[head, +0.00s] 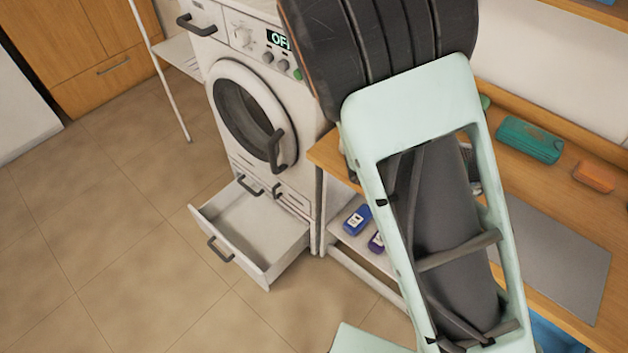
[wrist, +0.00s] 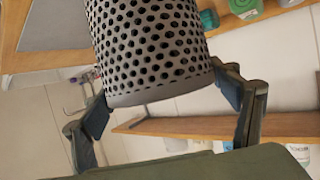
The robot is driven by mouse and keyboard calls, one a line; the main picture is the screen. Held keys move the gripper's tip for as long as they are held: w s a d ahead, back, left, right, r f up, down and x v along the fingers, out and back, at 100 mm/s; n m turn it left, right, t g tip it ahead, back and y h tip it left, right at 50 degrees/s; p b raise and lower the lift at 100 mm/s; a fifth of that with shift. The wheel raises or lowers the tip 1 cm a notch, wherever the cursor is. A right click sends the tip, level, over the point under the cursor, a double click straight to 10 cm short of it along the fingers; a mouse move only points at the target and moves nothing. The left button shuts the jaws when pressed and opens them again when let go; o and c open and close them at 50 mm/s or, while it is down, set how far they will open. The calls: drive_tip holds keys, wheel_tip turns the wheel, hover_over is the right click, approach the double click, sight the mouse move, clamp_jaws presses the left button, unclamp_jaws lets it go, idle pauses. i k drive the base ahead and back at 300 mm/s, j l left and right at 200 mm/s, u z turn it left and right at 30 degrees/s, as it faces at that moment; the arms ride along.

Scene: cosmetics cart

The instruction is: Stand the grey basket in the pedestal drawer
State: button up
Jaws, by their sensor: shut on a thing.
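The grey basket (wrist: 150,45), a perforated round container, fills the upper middle of the wrist view. My gripper (wrist: 162,98) has one finger on each side of it and is shut on it. The basket's far end runs out of the picture.
A wooden counter (head: 555,190) on the right holds a teal case (head: 530,139), an orange block (head: 595,175) and a grey mat (head: 550,255). A blue bottle (head: 357,220) and a purple one (head: 376,242) are on a shelf below. The tiled floor left of the drawer is clear.

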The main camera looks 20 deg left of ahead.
sight(245, 238)
drive_tip(key=k+j+u, duration=0.1)
drive_tip(key=u, duration=0.3)
drive_tip(key=k+j+u, duration=0.1)
drive_tip(key=u, duration=0.3)
drive_tip(key=j+u, duration=0.1)
drive_tip(key=u, duration=0.3)
